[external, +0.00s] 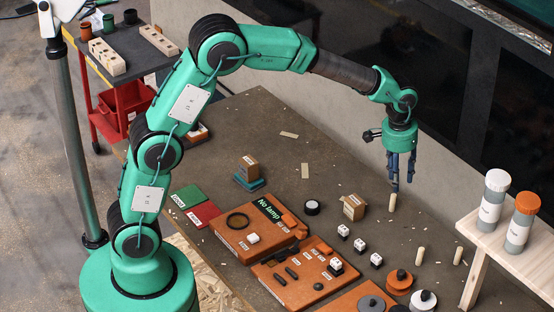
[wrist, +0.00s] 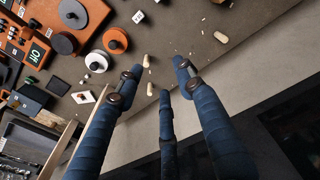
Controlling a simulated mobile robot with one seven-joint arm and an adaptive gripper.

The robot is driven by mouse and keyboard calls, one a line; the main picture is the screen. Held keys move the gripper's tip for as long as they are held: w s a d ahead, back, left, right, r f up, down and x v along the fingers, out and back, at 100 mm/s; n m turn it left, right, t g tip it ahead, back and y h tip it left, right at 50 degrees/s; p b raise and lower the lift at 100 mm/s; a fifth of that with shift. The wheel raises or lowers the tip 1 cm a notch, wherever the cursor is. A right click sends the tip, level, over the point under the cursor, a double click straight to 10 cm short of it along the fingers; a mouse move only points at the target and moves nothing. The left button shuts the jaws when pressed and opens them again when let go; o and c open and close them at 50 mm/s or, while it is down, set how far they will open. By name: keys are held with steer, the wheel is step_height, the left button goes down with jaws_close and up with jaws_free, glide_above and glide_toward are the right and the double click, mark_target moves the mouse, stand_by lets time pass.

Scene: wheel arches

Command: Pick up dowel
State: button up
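Three small pale wooden dowels stand on the dark table in the external view: one (external: 392,202) near my gripper, one (external: 419,256) further front, and one (external: 458,255) to its right. My gripper (external: 395,183) points down with its blue fingers just above the first dowel, apart from it as far as I can tell. In the wrist view my gripper (wrist: 158,78) has its fingers spread, with nothing held between them. One dowel (wrist: 220,37) shows up and right of the fingertips. Two others (wrist: 146,61) (wrist: 149,89) show between or near the left and middle fingers.
A small cardboard box (external: 353,207) stands left of the near dowel, with small white-topped cubes (external: 343,231) in front. Orange (external: 398,281) and white (external: 423,300) discs lie at the front. A wooden bench (external: 510,245) with two bottles is at right. A wall runs behind the table.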

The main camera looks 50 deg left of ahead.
steer(key=g, duration=0.1)
glide_above(418, 264)
step_height(418, 264, down, 15)
steer(key=shift+w+a, duration=0.2)
steer(key=shift+w, duration=0.2)
steer(key=shift+f+b, duration=0.15)
steer(key=shift+b, duration=0.15)
steer(key=shift+f+b, duration=0.7)
steer(key=shift+f, duration=3.5)
steer(key=shift+f, duration=0.1)
steer(key=shift+f+b, duration=0.75)
steer(key=shift+f, duration=1.75)
steer(key=c, duration=0.9)
